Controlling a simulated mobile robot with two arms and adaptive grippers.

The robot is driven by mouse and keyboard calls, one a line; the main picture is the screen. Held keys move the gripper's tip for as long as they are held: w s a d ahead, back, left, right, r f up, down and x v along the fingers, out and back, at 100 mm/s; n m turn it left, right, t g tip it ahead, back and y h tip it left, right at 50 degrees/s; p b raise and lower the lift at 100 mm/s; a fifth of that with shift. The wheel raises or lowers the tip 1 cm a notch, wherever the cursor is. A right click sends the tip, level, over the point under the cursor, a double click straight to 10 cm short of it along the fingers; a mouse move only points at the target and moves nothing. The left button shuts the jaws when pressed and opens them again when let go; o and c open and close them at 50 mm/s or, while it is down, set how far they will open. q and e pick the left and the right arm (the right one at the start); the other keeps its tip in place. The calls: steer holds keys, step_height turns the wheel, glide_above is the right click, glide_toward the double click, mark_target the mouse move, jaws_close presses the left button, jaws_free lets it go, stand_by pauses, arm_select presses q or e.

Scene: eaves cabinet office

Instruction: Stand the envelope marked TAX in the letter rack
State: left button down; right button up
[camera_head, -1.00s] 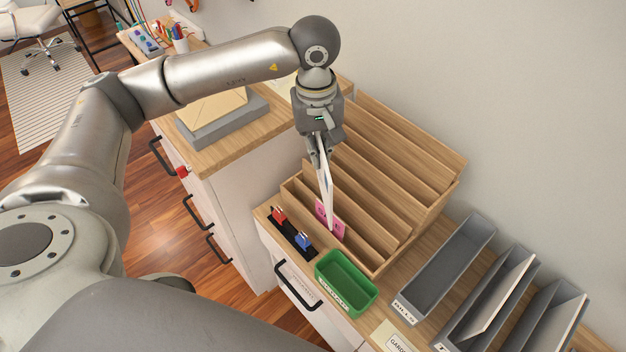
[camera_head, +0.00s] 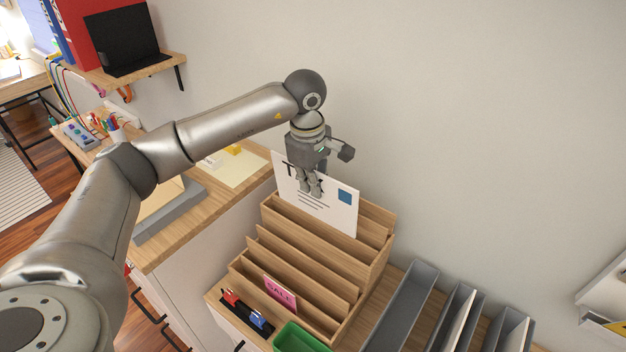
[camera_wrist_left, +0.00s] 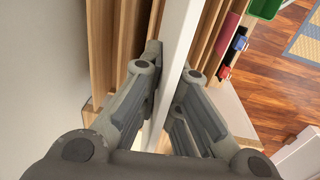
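The white envelope (camera_head: 342,212), with a blue stamp and a large letter T showing, is upright in my left gripper (camera_head: 312,188). The gripper covers the rest of the marking. In the left wrist view the two fingers (camera_wrist_left: 170,75) are closed on both sides of the envelope (camera_wrist_left: 181,35), seen edge-on. The wooden letter rack (camera_head: 305,262) has several stepped slots. The envelope is at its rear, higher part; its lower edge meets a rack panel in view, and I cannot tell how far it is inside a slot. My right gripper is not in view.
A pink card (camera_head: 280,293) stands in a front slot. Red and blue items in a black holder (camera_head: 247,313) and a green bin (camera_head: 299,338) sit before the rack. Grey trays (camera_head: 403,305) stand to its right. The wall is close behind.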

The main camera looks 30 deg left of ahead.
mark_target(313, 199)
arm_select(q)
step_height(313, 199, down, 2)
steer(key=shift+f+b, duration=0.1)
steer(key=shift+b, duration=0.3)
step_height(313, 199, down, 3)
steer(key=shift+r+b, duration=0.15)
steer(key=shift+b, duration=0.95)
step_height(313, 199, down, 7)
steer(key=b, duration=0.6)
steer(key=shift+r, duration=0.1)
steer(key=c, duration=1.2)
jaws_free()
steer(key=shift+c, duration=0.2)
steer(key=shift+r, duration=0.15)
